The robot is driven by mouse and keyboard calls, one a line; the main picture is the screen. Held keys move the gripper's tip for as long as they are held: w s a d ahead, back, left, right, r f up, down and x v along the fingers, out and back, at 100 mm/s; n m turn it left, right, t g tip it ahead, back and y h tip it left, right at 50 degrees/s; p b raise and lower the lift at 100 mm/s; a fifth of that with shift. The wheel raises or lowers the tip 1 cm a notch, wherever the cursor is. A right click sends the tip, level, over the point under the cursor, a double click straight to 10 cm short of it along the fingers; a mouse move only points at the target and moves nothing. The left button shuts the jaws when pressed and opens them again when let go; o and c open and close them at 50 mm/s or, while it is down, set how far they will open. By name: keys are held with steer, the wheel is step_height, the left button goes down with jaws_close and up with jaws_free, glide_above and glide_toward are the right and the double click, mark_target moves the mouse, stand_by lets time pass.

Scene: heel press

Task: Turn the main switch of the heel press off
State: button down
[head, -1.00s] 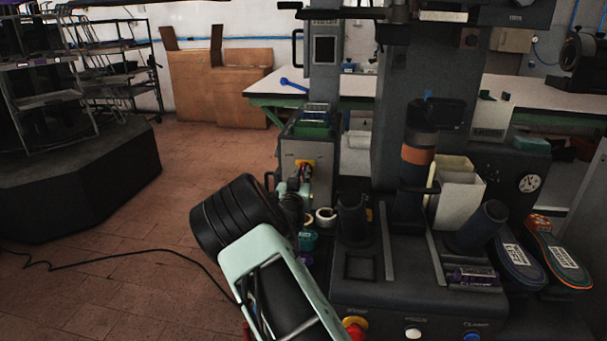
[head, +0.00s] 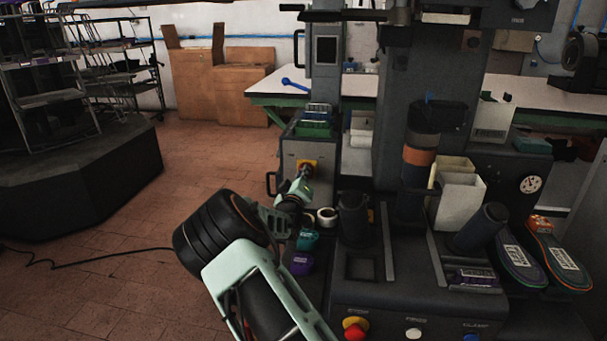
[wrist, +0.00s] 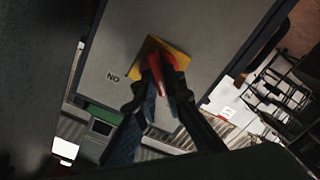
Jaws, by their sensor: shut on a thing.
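The main switch is a red handle (wrist: 156,66) on a yellow plate (wrist: 148,48), set on a grey box front (head: 291,164). The yellow plate also shows in the head view (head: 307,164). An "ON" label (wrist: 113,77) is beside the plate in the wrist view and reads upside down. My gripper (wrist: 166,76) is shut on the red handle, with one dark finger on each side of it. In the head view my gripper (head: 303,180) reaches up to the switch and hides most of the handle. Which setting the handle points to is unclear.
The heel press base (head: 400,298) stands to the right, with a red button (head: 355,331) at its front. A white tape roll (head: 326,216), a teal item (head: 307,239) and a purple item (head: 301,263) lie beside my wrist.

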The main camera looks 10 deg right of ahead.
stand_by(0.5)
steer(key=c, duration=2)
jaws_free()
steer(key=v, duration=1.2)
